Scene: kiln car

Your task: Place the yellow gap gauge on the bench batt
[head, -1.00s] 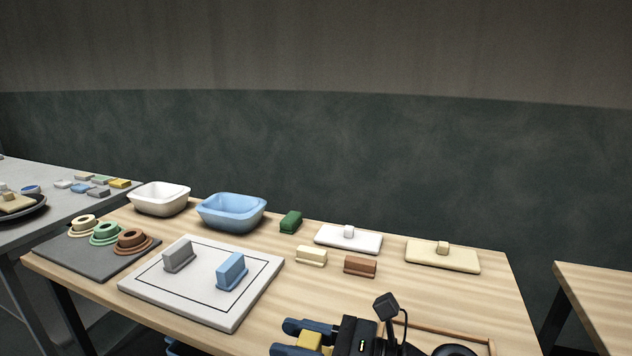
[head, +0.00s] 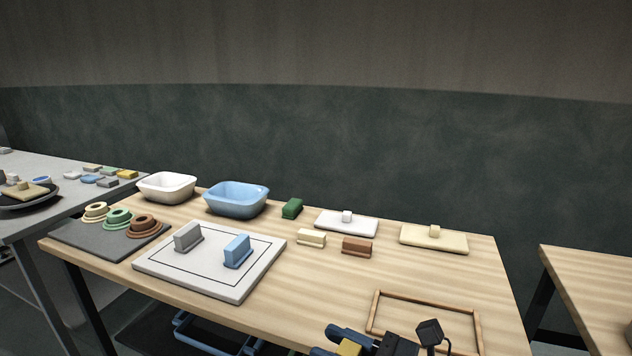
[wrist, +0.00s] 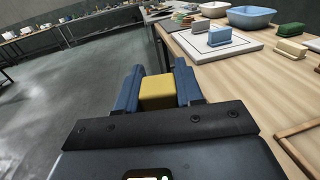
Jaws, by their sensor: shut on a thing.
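My gripper (wrist: 159,78) is shut on the yellow gap gauge (wrist: 157,93), a plain yellow block between its two blue fingers. In the head view the gauge (head: 349,348) shows partly at the bottom edge, with the lower part of my gripper cut off. The pale square board with a dark outline, which I take for the bench batt (head: 165,264), lies on the wooden bench to the left of my gripper. A grey block (head: 188,237) and a blue block (head: 237,250) stand on it; the front part is bare.
A dark slab (head: 92,241) with several ringed pieces lies left of the board. White (head: 167,187) and blue bowls (head: 236,200) stand behind it. Green, cream and brown blocks and two lidded slabs lie right. A wooden frame (head: 428,299) lies near my gripper.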

